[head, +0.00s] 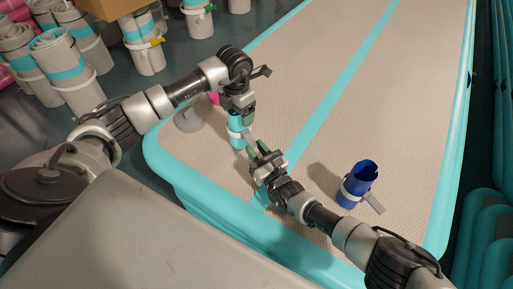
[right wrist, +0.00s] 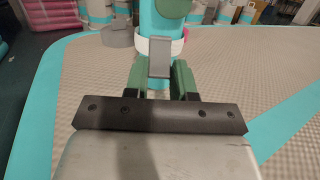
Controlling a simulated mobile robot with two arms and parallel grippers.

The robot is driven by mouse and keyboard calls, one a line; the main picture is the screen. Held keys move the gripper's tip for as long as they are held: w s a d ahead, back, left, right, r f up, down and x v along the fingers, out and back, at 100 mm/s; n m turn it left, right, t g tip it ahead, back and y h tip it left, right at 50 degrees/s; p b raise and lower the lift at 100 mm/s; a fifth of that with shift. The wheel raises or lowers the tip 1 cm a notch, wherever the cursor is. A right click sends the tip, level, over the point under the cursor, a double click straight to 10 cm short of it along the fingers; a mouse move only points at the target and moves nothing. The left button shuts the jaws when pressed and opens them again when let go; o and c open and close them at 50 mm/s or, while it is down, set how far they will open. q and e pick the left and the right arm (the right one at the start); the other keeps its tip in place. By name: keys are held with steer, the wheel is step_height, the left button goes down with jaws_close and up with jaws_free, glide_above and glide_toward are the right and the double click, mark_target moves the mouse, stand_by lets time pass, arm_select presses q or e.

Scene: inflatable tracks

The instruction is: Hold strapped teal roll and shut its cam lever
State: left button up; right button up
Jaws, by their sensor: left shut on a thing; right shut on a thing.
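The teal roll (head: 236,130) stands on the inflatable track (head: 330,75). It also shows in the right wrist view (right wrist: 157,22), with a white strap (right wrist: 178,44) around it and a grey cam lever (right wrist: 159,58) at its front, hanging downward. My left gripper (head: 239,108) is shut on the roll's upper part from above; one green finger shows against it in the right wrist view. My right gripper (head: 260,150) is close in front of the roll, its green fingers on both sides of the lever's lower end. The fingers' contact with the lever is partly hidden.
A blue roll (head: 358,182) with a strap and sticking-out lever stands to the right on the track. Several grey rolls (head: 73,72) stand on the floor at upper left.

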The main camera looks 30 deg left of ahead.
steer(key=shift+f, duration=0.1)
steer(key=o, duration=0.9)
steer(key=shift+o, duration=0.2)
steer(key=shift+v, duration=3.8)
steer(key=shift+s, duration=0.1)
